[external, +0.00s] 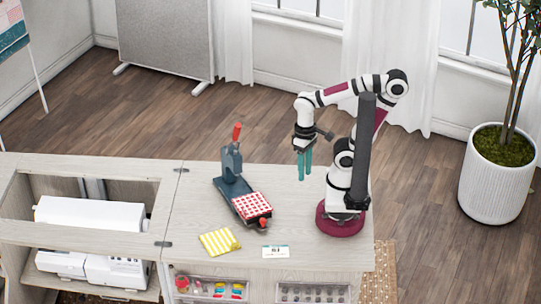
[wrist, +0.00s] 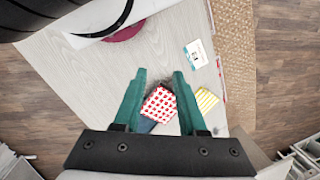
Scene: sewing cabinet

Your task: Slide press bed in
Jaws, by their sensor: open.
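The press (external: 232,164) stands on the cabinet top, dark blue-grey with an upright post and a red lever handle (external: 237,131). Its bed (external: 252,208) extends toward the front right and carries a red-and-white patterned cloth, with a red knob (external: 263,224) at its front end. In the wrist view the patterned cloth on the bed (wrist: 159,104) shows between and beyond the fingers. My gripper (external: 304,177) is open and empty, pointing down above the cabinet top, to the right of the press and apart from it. Its teal fingers (wrist: 158,78) are spread in the wrist view.
A folded yellow striped cloth (external: 219,241) and a small white card (external: 275,252) lie in front of the press. On the left, an open cabinet well holds a white machine (external: 92,213). Open drawers (external: 213,288) sit below the front edge. The top behind the press is clear.

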